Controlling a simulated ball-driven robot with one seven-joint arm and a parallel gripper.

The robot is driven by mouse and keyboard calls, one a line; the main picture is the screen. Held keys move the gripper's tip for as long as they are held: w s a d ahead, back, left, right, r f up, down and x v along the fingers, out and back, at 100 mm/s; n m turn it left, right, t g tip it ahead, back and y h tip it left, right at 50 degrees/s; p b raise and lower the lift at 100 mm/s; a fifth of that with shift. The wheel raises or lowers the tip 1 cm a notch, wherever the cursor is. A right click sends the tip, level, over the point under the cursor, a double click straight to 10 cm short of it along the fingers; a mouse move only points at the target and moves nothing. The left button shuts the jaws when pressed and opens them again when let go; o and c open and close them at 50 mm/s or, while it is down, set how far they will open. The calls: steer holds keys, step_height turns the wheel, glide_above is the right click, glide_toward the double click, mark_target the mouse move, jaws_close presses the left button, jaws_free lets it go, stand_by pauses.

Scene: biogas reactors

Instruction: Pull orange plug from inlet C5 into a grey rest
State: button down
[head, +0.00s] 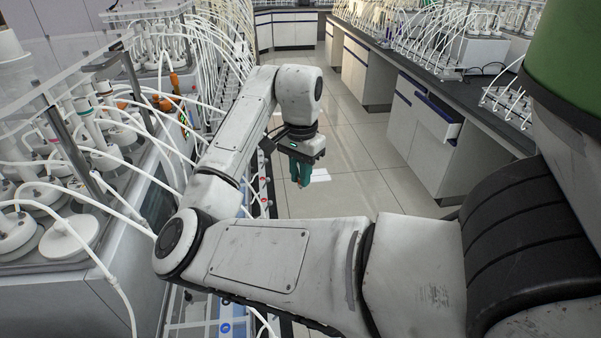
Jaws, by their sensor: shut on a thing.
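My gripper (302,171) hangs from my arm near the picture's middle, its teal fingers pointing down. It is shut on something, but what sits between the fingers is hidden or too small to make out. A row of ports with small coloured marks (224,327) runs low along the left bench, partly behind my arm. The fingers appear just right of this row; I cannot tell whether they touch it. Orange fittings (175,83) show among the tubes at the upper left. I cannot make out which port is inlet C5, nor a grey rest.
Reactor vessels with white lids (68,236) and many looping white tubes (95,262) crowd the left bench, close to my arm. A dark-topped bench (478,110) with an open drawer (440,124) stands at the right.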

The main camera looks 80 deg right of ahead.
steer(key=shift+r+p, duration=1.4)
steer(key=shift+p, duration=0.25)
steer(key=shift+r+p, duration=0.75)
steer(key=shift+p, duration=0.2)
steer(key=shift+d, duration=0.1)
